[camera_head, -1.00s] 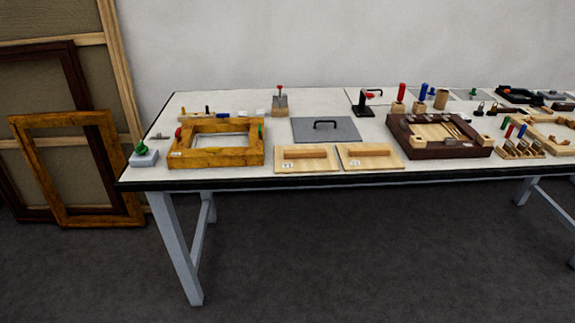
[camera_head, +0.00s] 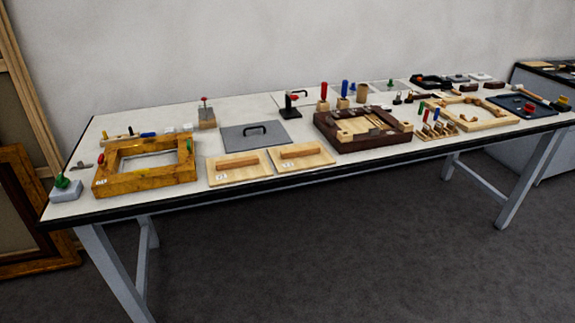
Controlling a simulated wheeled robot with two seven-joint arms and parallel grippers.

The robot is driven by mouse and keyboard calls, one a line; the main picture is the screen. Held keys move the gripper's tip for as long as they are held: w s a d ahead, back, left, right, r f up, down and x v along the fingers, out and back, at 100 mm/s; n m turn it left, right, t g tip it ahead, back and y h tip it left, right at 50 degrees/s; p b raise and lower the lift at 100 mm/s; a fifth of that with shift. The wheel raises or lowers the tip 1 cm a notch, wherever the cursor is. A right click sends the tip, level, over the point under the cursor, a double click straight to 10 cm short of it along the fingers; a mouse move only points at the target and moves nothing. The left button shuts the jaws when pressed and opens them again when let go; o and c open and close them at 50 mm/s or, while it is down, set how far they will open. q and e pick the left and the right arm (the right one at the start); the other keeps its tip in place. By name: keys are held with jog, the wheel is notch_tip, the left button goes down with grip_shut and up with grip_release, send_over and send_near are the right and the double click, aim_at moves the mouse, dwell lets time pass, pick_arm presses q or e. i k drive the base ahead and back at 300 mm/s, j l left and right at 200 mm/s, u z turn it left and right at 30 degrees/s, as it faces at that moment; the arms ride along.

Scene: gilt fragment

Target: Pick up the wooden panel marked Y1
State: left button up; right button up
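Two pale wooden panels with bar handles lie side by side near the table's front edge. The left panel (camera_head: 247,176) carries a small white label at its front edge, and the right panel (camera_head: 288,163) carries one too. The lettering is too small to read, so I cannot tell which panel is marked Y1. Neither of my grippers is in view.
The long white table (camera_head: 190,203) has a dark edge. A gilt frame (camera_head: 110,185) stands left of the panels, a grey plate with a black handle (camera_head: 268,138) behind, and a dark brown frame (camera_head: 370,142) to the right. Grey floor (camera_head: 370,255) in front is clear.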

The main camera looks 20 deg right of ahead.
aim_at(252, 165)
jog(key=i+l+u, duration=0.15)
jog(key=i+l, duration=0.2)
jog(key=i+l+u, duration=0.15)
jog(key=i+l, duration=0.15)
jog(key=l, duration=0.15)
jog(key=i+l+u, duration=0.15)
jog(key=i+l, duration=0.15)
jog(key=l, duration=0.15)
jog(key=i+l+u, duration=0.15)
jog(key=i+l, duration=0.15)
jog(key=l, duration=0.15)
